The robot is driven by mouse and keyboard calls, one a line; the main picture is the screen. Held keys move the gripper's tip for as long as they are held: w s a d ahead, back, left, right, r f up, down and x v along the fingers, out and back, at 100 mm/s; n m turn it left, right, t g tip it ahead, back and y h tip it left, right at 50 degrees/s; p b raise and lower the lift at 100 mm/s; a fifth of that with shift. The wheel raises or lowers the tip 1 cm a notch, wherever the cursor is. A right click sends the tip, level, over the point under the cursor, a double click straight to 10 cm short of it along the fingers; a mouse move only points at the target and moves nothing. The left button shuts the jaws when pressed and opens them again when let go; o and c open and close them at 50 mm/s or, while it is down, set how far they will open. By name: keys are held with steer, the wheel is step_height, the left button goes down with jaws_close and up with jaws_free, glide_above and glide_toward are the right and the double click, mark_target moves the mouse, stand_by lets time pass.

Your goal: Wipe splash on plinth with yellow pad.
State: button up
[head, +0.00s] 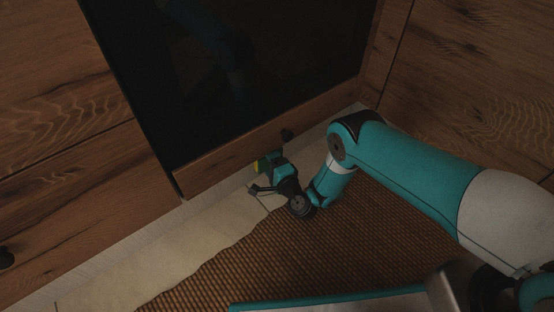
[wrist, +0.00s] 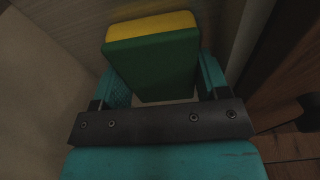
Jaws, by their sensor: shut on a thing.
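The pad is a block with a yellow layer and a green layer. In the wrist view the pad (wrist: 153,62) sits between the two teal fingers of my gripper (wrist: 164,82), which is shut on it. In the head view the pad (head: 257,165) shows as a small yellow and green patch at my gripper (head: 262,176), low by the cabinet base. The pale plinth (head: 135,233) runs along the foot of the cabinets. I cannot tell whether the pad touches it. I see no splash; the pad and gripper may hide it.
Wooden cabinet fronts with a dark glass panel (head: 230,75) rise above the plinth. Beige floor (head: 170,256) and a brown woven rug (head: 260,255) lie in front. Another wooden cabinet (head: 475,85) closes the right side.

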mark_target(262, 165)
steer(key=shift+s+a, duration=0.2)
steer(key=shift+a, duration=0.25)
steer(key=s+a+b, duration=0.1)
steer(key=b, duration=0.1)
steer(key=a+b, duration=0.1)
steer(key=b, duration=0.1)
steer(key=shift+s+f, duration=0.15)
steer(key=shift+s, duration=0.2)
steer(key=shift+s+a+b, duration=0.25)
steer(key=shift+a+b, duration=0.05)
steer(key=shift+b, duration=0.05)
steer(key=shift+w+r+b, duration=0.15)
steer(key=shift+r+b, duration=0.05)
steer(key=shift+b, duration=0.5)
steer(key=shift+w+d+r+p, duration=0.1)
steer(key=shift+r+p, duration=0.2)
steer(key=shift+p, duration=0.25)
steer(key=shift+w+d+r+p, duration=0.15)
steer(key=shift+d+p, duration=0.15)
steer(key=shift+p, duration=0.6)
steer(key=w+d+p, duration=0.1)
steer(key=p, duration=0.2)
steer(key=shift+d, duration=0.2)
steer(key=shift+w+d+f+p, duration=0.15)
steer(key=shift+d+f+p, duration=0.2)
steer(key=shift+p, duration=0.4)
